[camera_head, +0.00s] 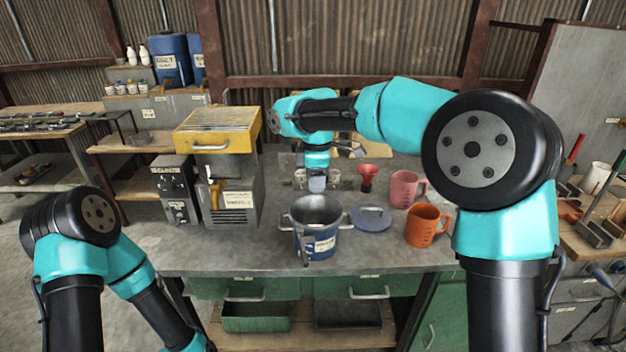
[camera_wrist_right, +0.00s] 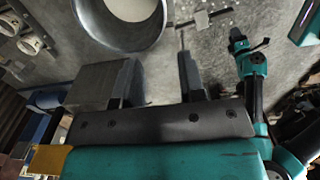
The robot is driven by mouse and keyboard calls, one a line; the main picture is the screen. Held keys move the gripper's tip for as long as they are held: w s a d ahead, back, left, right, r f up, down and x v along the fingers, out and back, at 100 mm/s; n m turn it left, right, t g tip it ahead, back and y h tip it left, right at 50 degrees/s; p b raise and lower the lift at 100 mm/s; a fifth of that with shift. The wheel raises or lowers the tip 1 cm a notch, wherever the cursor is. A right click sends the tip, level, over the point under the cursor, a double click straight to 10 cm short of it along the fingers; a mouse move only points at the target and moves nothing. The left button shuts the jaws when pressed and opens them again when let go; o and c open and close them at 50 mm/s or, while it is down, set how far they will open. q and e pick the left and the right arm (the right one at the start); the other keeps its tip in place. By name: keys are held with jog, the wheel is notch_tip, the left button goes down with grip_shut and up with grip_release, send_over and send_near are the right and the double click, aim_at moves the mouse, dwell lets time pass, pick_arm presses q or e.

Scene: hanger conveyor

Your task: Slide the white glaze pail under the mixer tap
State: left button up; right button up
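A blue pail (camera_head: 316,240) with two side handles and a white label stands upright on the bench, open at the top. The wrist view shows its grey rim and pale inside (camera_wrist_right: 128,38). It is the only pail I make out; I cannot read its label. My right gripper (camera_head: 317,184) points down just behind the pail's rim; its fingers (camera_wrist_right: 158,82) are apart with nothing between them. A grey machine with a yellow top (camera_head: 217,130) stands left of the pail; I cannot clearly make out a tap.
A blue lid (camera_head: 372,219) lies right of the pail. The bench (camera_head: 215,250) is clear in front of the machine.

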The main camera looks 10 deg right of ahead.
aim_at(316, 226)
jog(key=shift+f, duration=0.1)
notch_tip(316, 226, down, 17)
jog(key=shift+f, duration=0.15)
dwell(0.8)
grip_shut()
dwell(0.3)
jog(key=shift+f, duration=0.1)
dwell(1.0)
